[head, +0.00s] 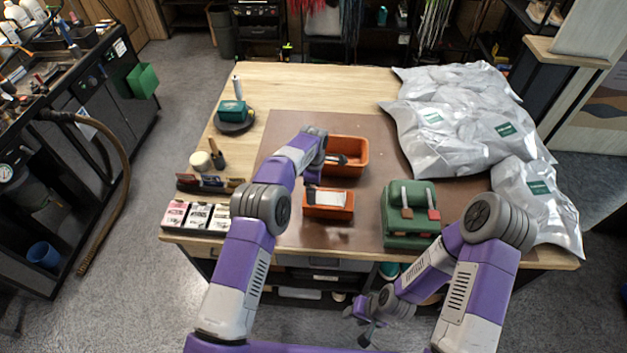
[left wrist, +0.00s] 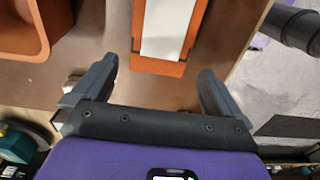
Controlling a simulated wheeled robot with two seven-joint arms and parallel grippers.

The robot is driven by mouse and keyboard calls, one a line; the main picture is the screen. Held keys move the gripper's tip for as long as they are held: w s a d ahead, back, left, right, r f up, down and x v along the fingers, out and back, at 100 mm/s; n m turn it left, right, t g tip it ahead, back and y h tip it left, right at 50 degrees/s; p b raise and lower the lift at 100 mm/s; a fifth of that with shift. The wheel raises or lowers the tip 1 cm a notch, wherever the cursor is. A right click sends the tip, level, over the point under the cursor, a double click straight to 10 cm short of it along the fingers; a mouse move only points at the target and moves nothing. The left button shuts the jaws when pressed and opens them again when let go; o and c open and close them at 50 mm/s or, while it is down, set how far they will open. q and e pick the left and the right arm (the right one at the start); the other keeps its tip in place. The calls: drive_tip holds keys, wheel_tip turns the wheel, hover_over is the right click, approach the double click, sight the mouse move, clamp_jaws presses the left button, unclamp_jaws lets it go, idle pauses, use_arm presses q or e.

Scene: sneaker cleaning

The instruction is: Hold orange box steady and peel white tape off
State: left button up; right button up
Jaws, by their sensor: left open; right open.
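The small orange box (head: 316,213) sits on the brown mat near the front middle of the table. A white tape strip (head: 327,198) lies across its top. In the left wrist view the orange box (left wrist: 157,67) and white tape (left wrist: 168,28) are just beyond my open left gripper (left wrist: 158,70), roughly between its fingertips in the picture. In the head view my left gripper (head: 325,168) hangs above and behind the box, partly hidden by its wrist, and holds nothing. My right gripper (head: 357,323) is open and empty, low in front of the table's front edge.
A larger orange bin (head: 357,146) stands behind the box. A green case (head: 410,222) is to the right, with silver bags (head: 450,135) beyond it. Small cartons (head: 197,215) line the front left.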

sight(325, 198)
use_arm(q)
wheel_tip(325, 198, down, 9)
drive_tip(key=shift+f, duration=0.15)
idle(0.4)
